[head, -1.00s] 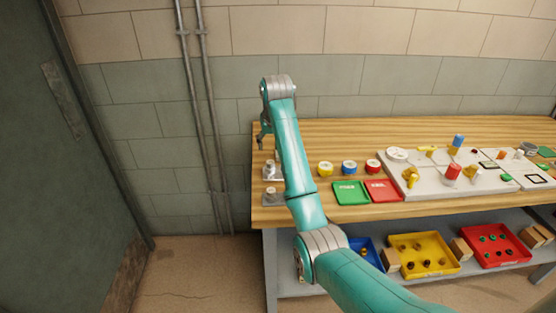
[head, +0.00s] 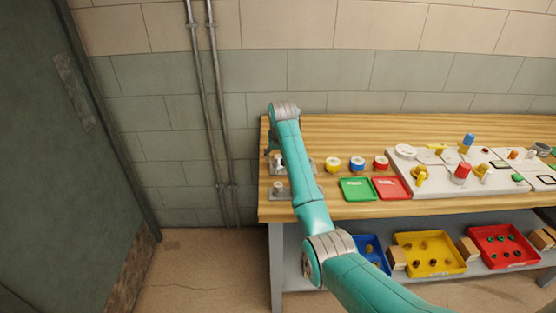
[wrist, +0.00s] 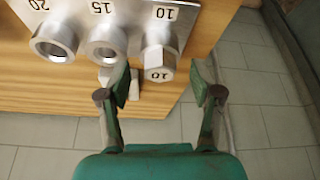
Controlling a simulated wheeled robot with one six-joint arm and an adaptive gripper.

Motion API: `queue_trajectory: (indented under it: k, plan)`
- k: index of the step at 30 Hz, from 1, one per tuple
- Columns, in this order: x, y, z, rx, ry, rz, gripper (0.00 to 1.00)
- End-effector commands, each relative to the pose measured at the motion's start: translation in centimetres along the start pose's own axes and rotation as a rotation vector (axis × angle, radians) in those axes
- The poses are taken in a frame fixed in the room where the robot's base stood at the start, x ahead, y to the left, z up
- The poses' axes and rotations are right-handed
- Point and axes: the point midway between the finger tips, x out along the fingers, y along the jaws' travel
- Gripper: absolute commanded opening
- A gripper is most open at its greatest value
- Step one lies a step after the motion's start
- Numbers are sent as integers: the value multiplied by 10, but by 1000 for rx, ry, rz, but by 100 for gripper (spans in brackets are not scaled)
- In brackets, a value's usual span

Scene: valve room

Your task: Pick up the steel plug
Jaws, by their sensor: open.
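A steel plug (wrist: 159,63) with a hexagonal end marked 10 shows in the wrist view. It is at the position labelled 10 on a metal block (wrist: 125,18), beside two open round sockets labelled 15 and 20. My gripper (wrist: 160,82) is open and empty, its two fingers on either side of the plug in the picture, apart from it. In the head view my gripper (head: 272,157) is low at the bench's left end, largely hidden by my arm. The plug cannot be made out there.
A smaller grey piece (wrist: 132,84) lies partly behind the left finger. Another metal fitting (head: 279,190) sits at the front left of the wooden bench (head: 380,130). Several coloured rings, a green tray (head: 357,188) and a red tray (head: 391,188) stand to the right.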

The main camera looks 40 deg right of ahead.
Motion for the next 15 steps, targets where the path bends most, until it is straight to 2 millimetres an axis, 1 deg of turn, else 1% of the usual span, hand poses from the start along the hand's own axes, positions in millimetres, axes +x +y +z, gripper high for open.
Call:
queue_trajectory:
  k: [5,6,8,9,11,12,13,14,15]
  plan:
    - [0,0,0,0,0,0,65]
    - [0,0,0,0,0,0,62]
    - [0,0,0,0,0,0,48]
    - [0,0,0,0,0,0,38]
    - [0,0,0,0,0,0,22]
    - [0,0,0,0,0,0,12]
    - [0,0,0,0,0,0,5]
    - [0,0,0,0,0,0,0]
    - [0,0,0,0,0,0,0]
